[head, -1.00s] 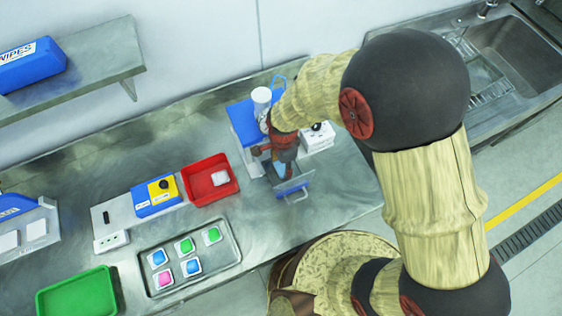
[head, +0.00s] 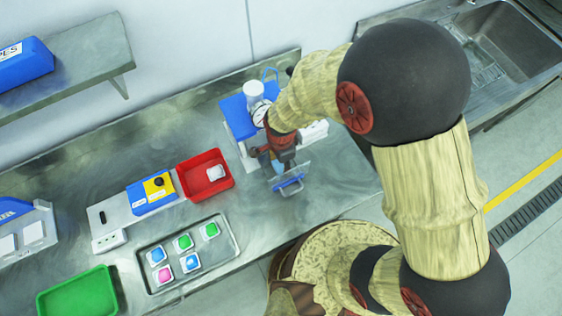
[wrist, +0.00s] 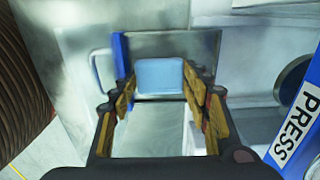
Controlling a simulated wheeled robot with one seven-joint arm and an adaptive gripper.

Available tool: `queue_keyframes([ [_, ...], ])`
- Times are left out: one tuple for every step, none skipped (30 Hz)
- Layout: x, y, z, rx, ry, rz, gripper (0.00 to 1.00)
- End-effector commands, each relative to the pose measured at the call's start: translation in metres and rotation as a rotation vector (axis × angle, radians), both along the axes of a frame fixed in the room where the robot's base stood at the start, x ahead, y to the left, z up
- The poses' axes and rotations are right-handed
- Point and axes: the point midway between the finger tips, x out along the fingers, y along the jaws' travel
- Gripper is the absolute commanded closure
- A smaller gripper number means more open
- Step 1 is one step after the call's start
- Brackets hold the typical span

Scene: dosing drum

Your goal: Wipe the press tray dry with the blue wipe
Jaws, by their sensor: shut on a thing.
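My gripper (wrist: 160,85) is shut on the blue wipe (wrist: 160,76), a small light-blue pad held between the fingertips. In the head view my gripper (head: 279,166) is low over the front of the blue-and-white press (head: 238,118). The press tray (head: 291,182) sticks out at the front, with a blue front panel and handle. In the wrist view the tray (wrist: 120,52) shows its blue edge left of the wipe. The tray floor is partly hidden by fingers and wipe; I cannot tell whether the wipe touches it.
The press body, labelled PRESS (wrist: 297,126), stands close on the right in the wrist view. A red bin (head: 230,180) holding a white item stands left of the press. A metal tray (head: 160,285) with several coloured pieces and a green bin (head: 75,298) lie farther left.

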Motion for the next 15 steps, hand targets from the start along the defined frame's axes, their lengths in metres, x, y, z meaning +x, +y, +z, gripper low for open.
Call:
queue_keyframes([
  [0.0000, 0.0000, -0.0009, 0.000, 0.000, 0.000, 0.89],
  [0.0000, 0.0000, -0.0013, 0.000, 0.000, 0.000, 0.89],
  [0.0001, 0.0001, -0.0017, 0.000, 0.000, 0.000, 0.89],
  [0.0000, 0.0000, -0.0020, 0.000, 0.000, 0.000, 0.89],
  [0.0001, 0.0001, -0.0023, 0.000, 0.000, 0.000, 0.89],
  [0.0001, 0.0001, -0.0028, 0.000, 0.000, 0.000, 0.89],
  [0.0001, 0.0001, -0.0031, 0.000, 0.000, 0.000, 0.89],
  [0.0001, 0.0001, -0.0034, 0.000, 0.000, 0.000, 0.89],
  [0.0001, 0.0001, -0.0038, 0.000, 0.000, 0.000, 0.89],
  [0.0001, 0.0001, -0.0042, 0.000, 0.000, 0.000, 0.89],
  [0.0001, 0.0001, -0.0045, 0.000, 0.000, 0.000, 0.89],
  [0.0001, 0.0001, -0.0049, 0.000, 0.000, 0.000, 0.89],
  [0.0001, 0.0001, -0.0052, 0.000, 0.000, 0.000, 0.89],
  [0.0001, 0.0001, -0.0056, 0.000, 0.000, 0.000, 0.89],
  [0.0001, 0.0001, -0.0060, 0.000, 0.000, 0.000, 0.89],
])
